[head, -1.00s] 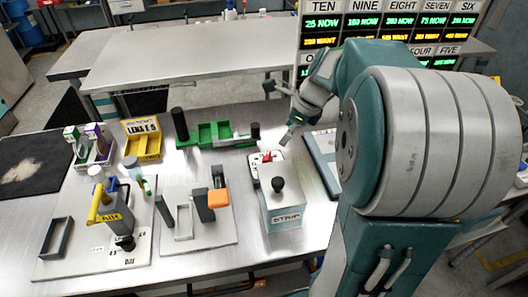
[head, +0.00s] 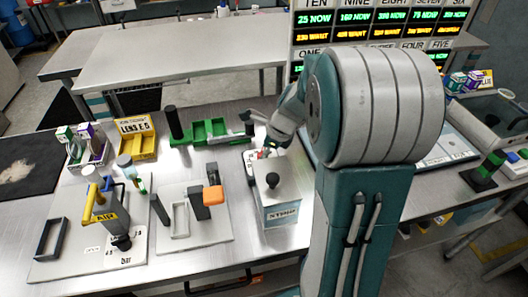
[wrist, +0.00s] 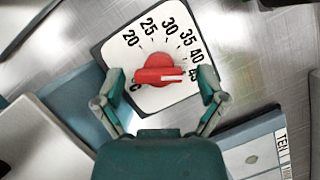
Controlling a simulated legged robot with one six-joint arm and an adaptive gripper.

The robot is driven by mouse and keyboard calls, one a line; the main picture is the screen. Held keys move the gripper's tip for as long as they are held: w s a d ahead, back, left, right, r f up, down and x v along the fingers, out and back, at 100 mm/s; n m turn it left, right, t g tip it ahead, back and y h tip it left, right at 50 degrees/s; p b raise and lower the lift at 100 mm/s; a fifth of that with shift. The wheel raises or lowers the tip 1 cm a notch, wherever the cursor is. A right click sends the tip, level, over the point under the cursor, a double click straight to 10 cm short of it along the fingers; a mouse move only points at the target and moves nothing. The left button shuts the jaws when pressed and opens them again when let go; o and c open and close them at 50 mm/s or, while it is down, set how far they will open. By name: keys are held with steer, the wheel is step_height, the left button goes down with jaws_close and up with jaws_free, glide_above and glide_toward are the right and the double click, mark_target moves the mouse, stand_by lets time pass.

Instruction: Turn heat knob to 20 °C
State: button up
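The heat knob (wrist: 160,70) is red, with a white line on its bar pointing right toward the high end, around the partly hidden mark past 40. My gripper (wrist: 163,85) is open, with one finger on each side of the knob and gaps visible on both sides. In the head view the dial plate (head: 249,161) lies behind the STRIP box, and my gripper is over it, its fingers partly unclear.
The STRIP box (head: 283,208) with a black knob stands just in front of the dial. A green tray fixture (head: 208,132) is behind it to the left. Display boards (head: 385,25) stand behind.

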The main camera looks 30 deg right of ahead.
steer(key=c, duration=0.9)
steer(key=shift+n, duration=0.5)
steer(key=n+g+y, duration=0.1)
steer(key=n, duration=0.2)
steer(key=shift+w+n+g, duration=0.1)
steer(key=shift+n+g, duration=0.2)
steer(key=shift+n, duration=0.1)
steer(key=n+g, duration=0.1)
steer(key=n, duration=0.1)
steer(key=n+g, duration=0.1)
steer(key=n, duration=0.2)
steer(key=shift+w+n, duration=0.1)
steer(key=shift+n, duration=0.2)
steer(key=n+g, duration=0.1)
steer(key=n, duration=0.2)
steer(key=shift+w+n, duration=0.1)
steer(key=shift+n, duration=0.2)
steer(key=n+g+h, duration=0.1)
steer(key=n, duration=0.3)
steer(key=shift+n+g, duration=0.3)
steer(key=shift+g, duration=0.1)
steer(key=n+h, duration=0.1)
steer(key=n, duration=0.3)
steer(key=shift+w+a+g+h, duration=0.1)
steer(key=shift+a+g+h, duration=0.05)
steer(key=shift+g+h, duration=0.25)
steer(key=shift+n+h, duration=0.6)
steer(key=shift+n, duration=1.3)
